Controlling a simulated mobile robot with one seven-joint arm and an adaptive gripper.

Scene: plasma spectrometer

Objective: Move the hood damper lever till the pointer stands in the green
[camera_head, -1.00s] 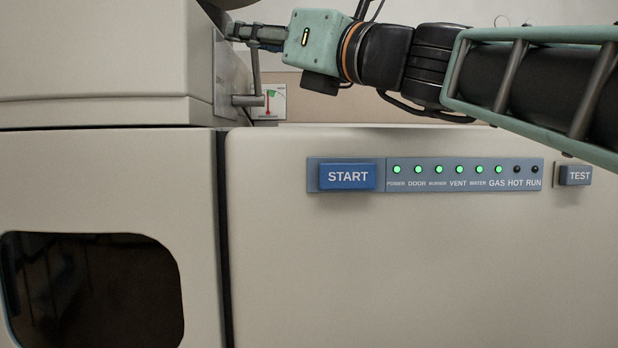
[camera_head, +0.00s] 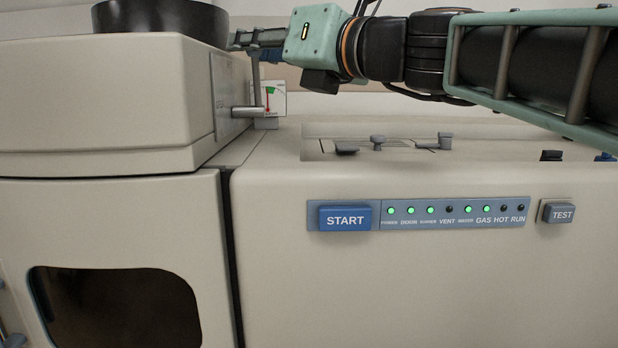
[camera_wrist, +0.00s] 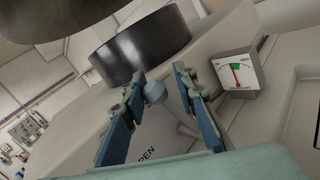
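The hood damper lever (camera_head: 256,78) stands nearly upright on a horizontal shaft at the hood's right side. In the wrist view its grey knob (camera_wrist: 155,92) lies between my fingers. The gauge (camera_head: 272,98) beside it has a green sector and a red pointer. In the wrist view the gauge (camera_wrist: 238,74) shows the pointer close to the green sector's left edge; I cannot tell exactly if it is inside. My gripper (camera_head: 243,40) is at the lever's top. In the wrist view its fingers (camera_wrist: 158,92) are apart, with a gap visible right of the knob.
A dark round duct (camera_head: 160,22) stands on the hood (camera_head: 95,100). The front panel has a START button (camera_head: 345,217), a TEST button (camera_head: 558,212) and status lamps (camera_head: 450,212); the VENT lamp is dark.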

